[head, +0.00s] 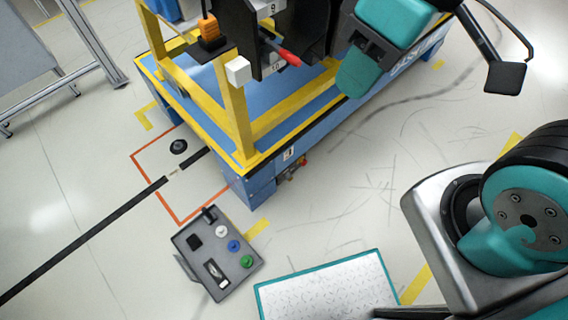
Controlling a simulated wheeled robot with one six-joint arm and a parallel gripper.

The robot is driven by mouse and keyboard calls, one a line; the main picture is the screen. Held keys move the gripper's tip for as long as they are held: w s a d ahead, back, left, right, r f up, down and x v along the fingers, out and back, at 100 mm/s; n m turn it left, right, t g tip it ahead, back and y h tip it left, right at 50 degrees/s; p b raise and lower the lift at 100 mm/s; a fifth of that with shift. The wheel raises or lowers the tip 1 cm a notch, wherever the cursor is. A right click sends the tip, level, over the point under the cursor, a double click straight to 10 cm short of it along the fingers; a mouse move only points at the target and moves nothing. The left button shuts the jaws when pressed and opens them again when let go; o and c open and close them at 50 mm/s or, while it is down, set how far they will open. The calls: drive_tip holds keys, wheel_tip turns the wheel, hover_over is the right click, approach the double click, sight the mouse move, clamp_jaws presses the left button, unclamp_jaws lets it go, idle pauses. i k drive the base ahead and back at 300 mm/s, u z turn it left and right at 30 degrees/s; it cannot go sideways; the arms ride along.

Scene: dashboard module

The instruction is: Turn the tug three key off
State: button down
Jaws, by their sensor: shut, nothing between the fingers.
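A grey control box (241,274) with a raised edge shows at the lower left of the middle. It carries a white button (221,231), a blue button (234,246), a green button (246,262), a black square (194,243) and a black-and-white part (215,274). A short black piece (208,213) sticks out at its top edge. No key or tug number can be made out. A blue and yellow wheeled frame (240,125) stands behind.
A teal-edged white board (325,288) lies at the bottom middle. A black pad on a bent rod (505,77) hangs at the upper right. A red-handled tool (285,55) and a teal and black object (360,75) are at the frame. The scuffed floor at middle right is clear.

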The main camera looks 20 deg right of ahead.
sight(286, 176)
drive_tip(key=z, duration=0.5)
drive_tip(key=k, duration=1.15)
drive_tip(key=u, duration=0.05)
drive_tip(key=i, duration=0.65)
drive_tip(key=u, duration=0.45)
drive_tip(key=k, duration=1)
drive_tip(key=z, duration=0.8)
drive_tip(key=i, duration=1.3)
drive_tip(key=u, duration=0.6)
